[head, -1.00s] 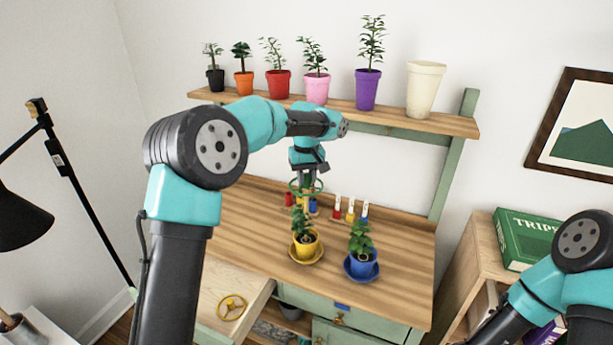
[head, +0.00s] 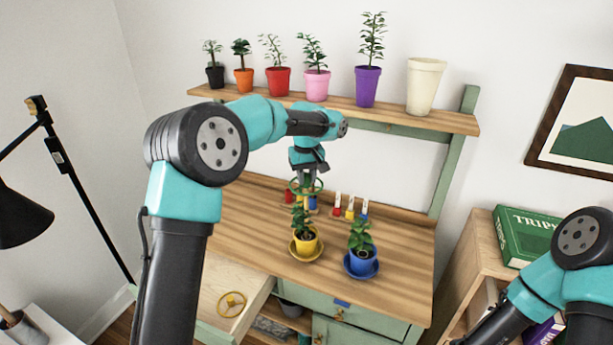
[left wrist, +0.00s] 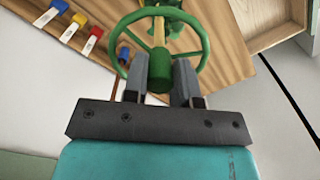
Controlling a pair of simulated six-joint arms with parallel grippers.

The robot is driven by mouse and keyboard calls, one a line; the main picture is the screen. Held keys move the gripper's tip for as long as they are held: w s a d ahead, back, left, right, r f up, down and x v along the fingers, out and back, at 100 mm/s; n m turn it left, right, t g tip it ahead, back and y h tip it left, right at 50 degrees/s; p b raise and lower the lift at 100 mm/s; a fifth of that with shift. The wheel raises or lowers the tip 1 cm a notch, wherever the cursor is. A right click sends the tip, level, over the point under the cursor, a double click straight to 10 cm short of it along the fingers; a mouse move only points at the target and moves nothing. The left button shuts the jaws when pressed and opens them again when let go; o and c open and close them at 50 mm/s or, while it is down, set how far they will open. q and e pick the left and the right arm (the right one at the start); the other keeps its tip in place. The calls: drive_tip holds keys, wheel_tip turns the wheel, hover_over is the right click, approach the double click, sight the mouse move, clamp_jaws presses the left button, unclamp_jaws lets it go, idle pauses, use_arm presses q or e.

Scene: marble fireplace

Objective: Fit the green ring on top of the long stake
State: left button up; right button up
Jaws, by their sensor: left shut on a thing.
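The green ring (head: 293,190) is a spoked wheel with a thick hub. My left gripper (head: 310,176) is shut on its hub and holds it above the yellow pot (head: 307,244) with its leafy plant. In the left wrist view the ring (left wrist: 203,50) shows with its hub between the fingers. A tan stake (head: 306,202) rises from the yellow pot, just under the ring; it also shows in the left wrist view (left wrist: 159,30), beyond the hub. I cannot tell whether ring and stake touch. My right gripper is out of view.
A blue pot (head: 361,262) with a plant stands right of the yellow pot. Small coloured labelled items (head: 350,207) stand behind. A yellow ring (head: 231,304) lies in the open drawer (head: 208,292). The table's left side (head: 240,215) is clear.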

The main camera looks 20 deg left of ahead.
use_arm(q)
drive_tip(key=o, duration=1)
drive_tip(key=shift+c, duration=0.2)
wheel_tip(320, 180, up, 17)
drive_tip(key=shift+r, duration=0.2)
idle(0.5)
